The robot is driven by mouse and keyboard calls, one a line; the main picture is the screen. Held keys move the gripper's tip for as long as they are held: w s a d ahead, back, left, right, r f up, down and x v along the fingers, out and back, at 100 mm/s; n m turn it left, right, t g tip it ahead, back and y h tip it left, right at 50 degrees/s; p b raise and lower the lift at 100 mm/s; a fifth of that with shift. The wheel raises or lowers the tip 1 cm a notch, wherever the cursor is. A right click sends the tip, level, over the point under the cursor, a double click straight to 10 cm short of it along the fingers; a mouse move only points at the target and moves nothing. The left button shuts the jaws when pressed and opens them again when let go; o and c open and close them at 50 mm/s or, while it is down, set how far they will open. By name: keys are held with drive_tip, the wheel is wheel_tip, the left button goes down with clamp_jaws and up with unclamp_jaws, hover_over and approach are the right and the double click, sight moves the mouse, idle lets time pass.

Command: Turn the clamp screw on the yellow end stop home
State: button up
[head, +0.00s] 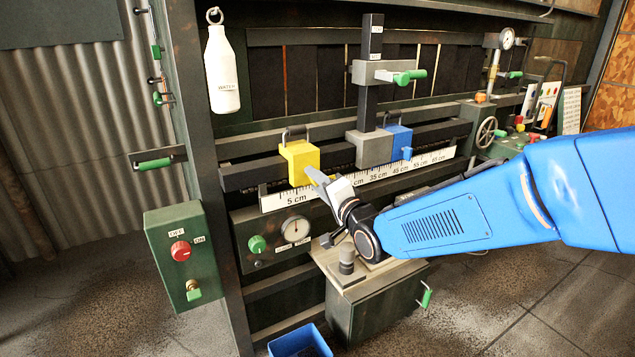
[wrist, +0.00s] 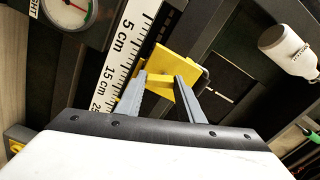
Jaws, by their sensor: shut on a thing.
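The yellow end stop (head: 299,161) is a yellow block on the dark horizontal rail, above the white scale (head: 272,199) near its 5 cm end. In the wrist view the yellow end stop (wrist: 173,65) lies just past my fingertips. My gripper (head: 312,172) reaches the front of the block from the lower right. In the wrist view my gripper (wrist: 163,80) is shut on a small yellow piece on the block's front, the clamp screw (wrist: 158,82). The fingers hide much of the screw, and I cannot tell how far in it sits.
A blue stop (head: 398,142) sits further right on the rail, beside a grey block (head: 373,149) on a dark upright post. A white water bottle (head: 222,70) hangs at upper left. A green switch box (head: 181,252) stands at left. A blue bin (head: 299,343) is on the floor.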

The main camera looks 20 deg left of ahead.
drive_tip(key=shift+m, duration=1.6)
drive_tip(key=shift+s+f, duration=0.1)
drive_tip(key=o, duration=1.1)
drive_tip(key=shift+c, duration=0.2)
drive_tip(key=v, duration=1.7)
drive_tip(key=shift+s+d, duration=0.1)
drive_tip(key=shift+d, duration=0.05)
